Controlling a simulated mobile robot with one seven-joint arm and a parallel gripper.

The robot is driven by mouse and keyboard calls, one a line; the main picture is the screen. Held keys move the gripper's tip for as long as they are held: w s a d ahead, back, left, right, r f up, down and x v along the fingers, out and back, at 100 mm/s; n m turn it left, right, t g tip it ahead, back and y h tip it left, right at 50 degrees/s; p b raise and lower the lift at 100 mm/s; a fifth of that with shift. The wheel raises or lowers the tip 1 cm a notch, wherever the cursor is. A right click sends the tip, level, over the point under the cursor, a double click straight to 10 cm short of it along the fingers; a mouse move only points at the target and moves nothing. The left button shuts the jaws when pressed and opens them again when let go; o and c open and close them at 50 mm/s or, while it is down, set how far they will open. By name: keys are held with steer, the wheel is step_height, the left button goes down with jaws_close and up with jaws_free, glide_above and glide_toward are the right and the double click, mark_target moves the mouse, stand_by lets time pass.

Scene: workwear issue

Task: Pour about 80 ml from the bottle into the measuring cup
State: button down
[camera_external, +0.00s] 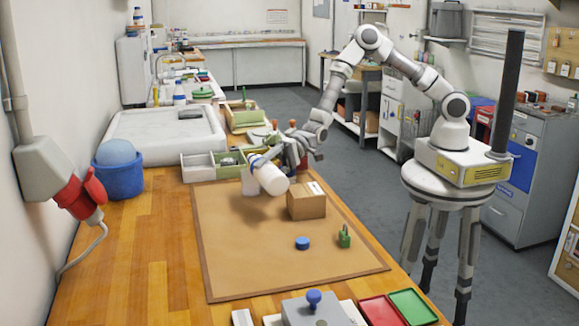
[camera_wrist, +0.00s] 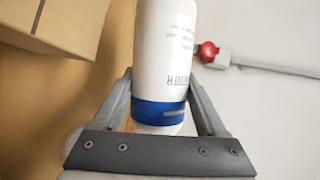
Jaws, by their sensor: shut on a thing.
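A white bottle (camera_external: 270,177) with a blue band is held well tilted above the brown mat. Its broad white end faces down and right in the external view; its mouth cannot be made out. My gripper (camera_external: 273,158) is shut on the bottle. In the wrist view the bottle (camera_wrist: 165,50) stands between both fingers, near its blue band. A pale vessel, likely the measuring cup (camera_external: 248,185), is partly hidden behind the bottle's left side. I cannot see its liquid level or any stream. The wrist view does not show the cup.
A cardboard box (camera_external: 306,203) stands just right of the bottle and shows close in the wrist view (camera_wrist: 62,25). A blue round cap (camera_external: 302,243) and a small green object (camera_external: 344,237) lie on the mat (camera_external: 240,270). Open bins (camera_external: 198,172) stand behind; the mat's front is clear.

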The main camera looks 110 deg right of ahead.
steer(key=shift+s+a+f+m, duration=0.15)
steer(key=shift+a+f+m, duration=0.15)
steer(key=shift+a, duration=0.3)
stand_by(1.1)
steer(key=shift+r+y+p, duration=0.3)
steer(key=shift+y+p, duration=0.1)
steer(key=shift+p, duration=0.05)
stand_by(1.3)
steer(key=shift+a+f+b, duration=0.15)
steer(key=shift+f+b, duration=0.5)
steer(key=shift+b, duration=0.25)
steer(key=shift+r+n+h, duration=0.4)
steer(key=shift+r+n, duration=0.1)
steer(key=shift+r, duration=0.4)
steer(key=shift+a+f+n+h+b, duration=0.15)
steer(key=shift+n+h+b, duration=0.2)
steer(key=shift+b, duration=0.3)
steer(key=shift+s+r+n+h+b, duration=0.1)
steer(key=shift+r+n+h+b, duration=0.15)
steer(key=shift+n+b, duration=0.35)
steer(key=shift+r, duration=0.15)
steer(key=shift+n+h+b, duration=0.25)
steer(key=shift+h+b, duration=0.05)
steer(key=shift+b, duration=0.05)
